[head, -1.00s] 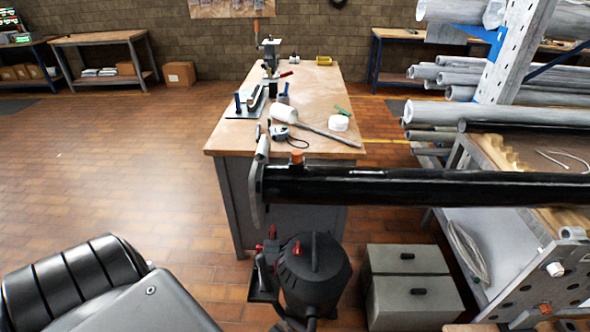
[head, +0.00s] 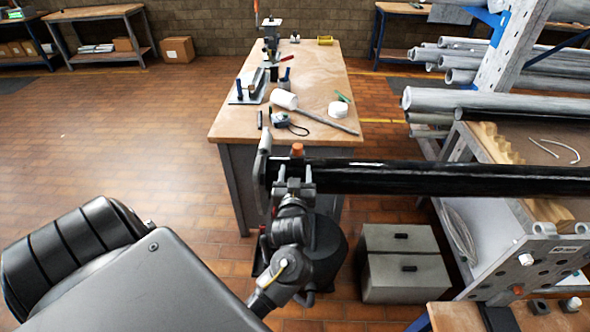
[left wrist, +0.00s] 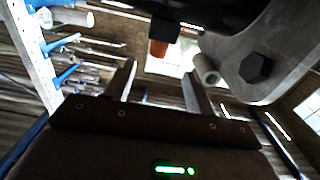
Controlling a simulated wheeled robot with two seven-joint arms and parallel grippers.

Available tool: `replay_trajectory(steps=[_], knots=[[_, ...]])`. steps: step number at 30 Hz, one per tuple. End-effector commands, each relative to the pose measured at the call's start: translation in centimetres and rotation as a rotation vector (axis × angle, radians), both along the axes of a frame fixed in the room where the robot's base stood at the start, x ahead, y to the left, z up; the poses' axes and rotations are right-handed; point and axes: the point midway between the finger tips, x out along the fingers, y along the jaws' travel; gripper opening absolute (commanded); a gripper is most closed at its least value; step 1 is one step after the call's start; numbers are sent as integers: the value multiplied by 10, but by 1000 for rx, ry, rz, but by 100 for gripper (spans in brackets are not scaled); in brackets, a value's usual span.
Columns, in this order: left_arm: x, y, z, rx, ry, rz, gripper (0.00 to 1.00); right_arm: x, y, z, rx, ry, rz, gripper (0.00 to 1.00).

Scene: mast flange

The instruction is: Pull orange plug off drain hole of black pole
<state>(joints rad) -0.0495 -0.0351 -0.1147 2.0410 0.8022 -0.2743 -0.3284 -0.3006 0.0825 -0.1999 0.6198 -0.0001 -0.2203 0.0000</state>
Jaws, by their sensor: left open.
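The black pole (head: 440,178) runs across the right half of the head view and ends at a grey flange plate (head: 262,167). The orange plug (head: 297,150) sits on the pole's upper side close to the flange. My left gripper (head: 294,184) is open and empty, its fingers upright in front of the pole, just below the plug in the picture. In the left wrist view the plug (left wrist: 158,48) shows beyond and between the two open fingers (left wrist: 157,76), apart from them. Part of the pole is hidden by the gripper. My right gripper is not in view.
A workbench (head: 225,128) with a mallet (head: 285,99), a tape measure (head: 279,119) and a clamp stands behind the flange. A black vacuum (head: 328,255) and a grey drawer cabinet (head: 405,265) stand below the pole. A pipe rack (head: 505,60) is at right. Floor at left is clear.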

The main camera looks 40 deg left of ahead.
Motion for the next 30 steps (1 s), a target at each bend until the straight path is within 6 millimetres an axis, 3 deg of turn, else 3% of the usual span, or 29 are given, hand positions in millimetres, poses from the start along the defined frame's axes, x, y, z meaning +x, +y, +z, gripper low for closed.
replay_trajectory(steps=[5,21,30], knots=[[7,5,0,2,2,-2,55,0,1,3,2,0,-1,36],[75,56,1,3,2,-3,55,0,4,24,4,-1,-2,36],[86,65,-1,1,2,-3,55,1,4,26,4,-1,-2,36]])
